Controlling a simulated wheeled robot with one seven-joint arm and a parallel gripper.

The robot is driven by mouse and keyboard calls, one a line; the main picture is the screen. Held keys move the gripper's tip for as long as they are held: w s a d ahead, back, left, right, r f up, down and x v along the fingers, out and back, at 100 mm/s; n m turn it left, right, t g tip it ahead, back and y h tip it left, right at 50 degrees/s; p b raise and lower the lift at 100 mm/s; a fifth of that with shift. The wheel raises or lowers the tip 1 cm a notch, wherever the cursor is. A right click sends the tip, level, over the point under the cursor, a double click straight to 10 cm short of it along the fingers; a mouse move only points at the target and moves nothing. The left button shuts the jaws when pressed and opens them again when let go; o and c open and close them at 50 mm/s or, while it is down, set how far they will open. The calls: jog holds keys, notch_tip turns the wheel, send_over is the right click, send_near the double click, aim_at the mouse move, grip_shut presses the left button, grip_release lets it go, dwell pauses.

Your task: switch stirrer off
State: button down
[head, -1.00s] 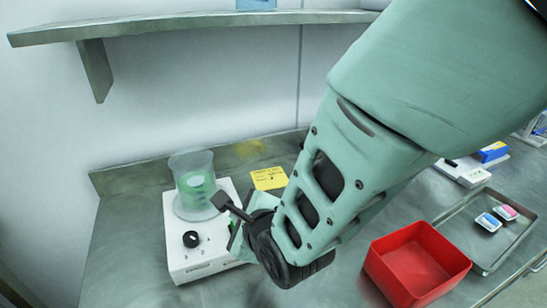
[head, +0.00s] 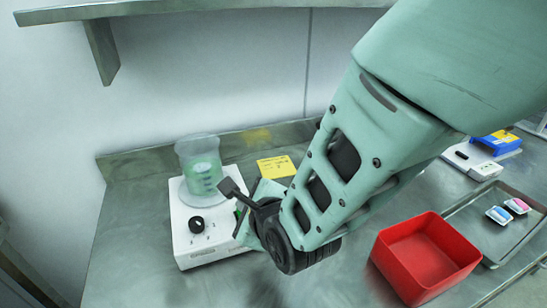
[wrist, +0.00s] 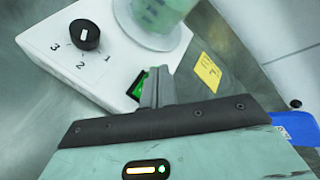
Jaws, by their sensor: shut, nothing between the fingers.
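The stirrer (head: 215,240) is a white box on the steel bench, with a beaker of green liquid (head: 203,172) on its plate. Its black knob (head: 197,224) also shows in the wrist view (wrist: 84,35), beside the numbers 1, 2 and 3. A green-lit switch (wrist: 137,86) sits on the stirrer near the edge. My gripper (wrist: 157,80) is shut and empty, its fingertips right beside the switch and partly covering it. I cannot tell whether they touch. In the head view my wrist hides most of the fingers.
A yellow note (head: 277,166) lies behind my gripper. A red bin (head: 428,258) and a metal tray (head: 520,235) with small coloured packs stand at the right. A shelf (head: 200,10) runs above. Bare bench lies in front of the stirrer.

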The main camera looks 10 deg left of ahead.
jog(key=shift+w+f+b, duration=0.1)
jog(key=shift+f+b, duration=0.3)
jog(key=shift+b, duration=0.05)
dwell(0.3)
jog(key=shift+r, duration=0.15)
jog(key=shift+s+r+p, duration=0.2)
jog(key=shift+r+p, duration=0.1)
jog(key=shift+r, duration=0.4)
jog(key=r, duration=0.1)
jog(key=r+p, duration=0.1)
jog(key=r, duration=0.1)
jog(key=s+r+p, duration=0.1)
jog(key=shift+d+r, duration=0.4)
dwell(0.5)
